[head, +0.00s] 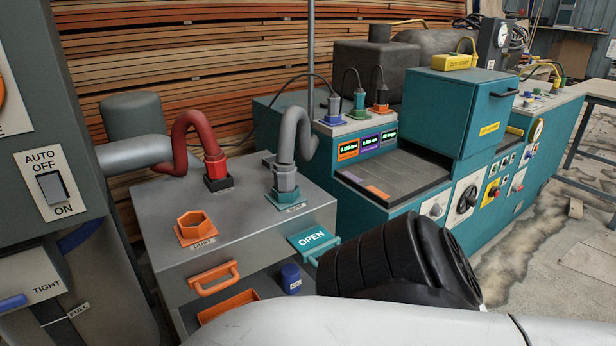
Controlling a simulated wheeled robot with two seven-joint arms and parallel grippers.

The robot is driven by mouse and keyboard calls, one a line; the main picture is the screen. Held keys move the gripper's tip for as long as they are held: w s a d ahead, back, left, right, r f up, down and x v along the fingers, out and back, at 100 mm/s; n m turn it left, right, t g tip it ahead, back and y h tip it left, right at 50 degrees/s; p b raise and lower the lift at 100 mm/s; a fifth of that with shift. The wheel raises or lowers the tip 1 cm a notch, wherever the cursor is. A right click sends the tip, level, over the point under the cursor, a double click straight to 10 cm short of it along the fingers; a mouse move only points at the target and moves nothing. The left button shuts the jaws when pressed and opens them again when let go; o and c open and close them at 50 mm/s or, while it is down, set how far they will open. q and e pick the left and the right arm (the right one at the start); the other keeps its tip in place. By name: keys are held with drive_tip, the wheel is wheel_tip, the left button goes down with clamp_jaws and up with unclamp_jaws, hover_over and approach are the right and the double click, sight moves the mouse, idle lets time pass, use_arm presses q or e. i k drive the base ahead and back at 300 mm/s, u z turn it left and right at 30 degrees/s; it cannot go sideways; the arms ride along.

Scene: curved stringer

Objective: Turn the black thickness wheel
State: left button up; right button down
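A black wheel (467,199) sits on a white panel on the front of the teal machine (370,203), right of the picture's middle. It looks like the thickness wheel, but its label is too small to read. Neither of my grippers is in view. A white arm link of mine crosses the bottom of the head view, with a black ribbed part above it. That black part stands in front of the teal machine's lower front, to the left of the wheel in the picture. The wheel itself is not covered.
A grey cabinet (255,228) with red and grey hoses stands left of the teal machine, its OPEN sign (312,238) beside my arm. Other knobs and a yellow switch panel (493,191) flank the wheel.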

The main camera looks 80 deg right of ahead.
sight(468, 199)
drive_tip(key=z, duration=4.6)
drive_tip(key=i, duration=2.3)
drive_tip(key=u, duration=2.4)
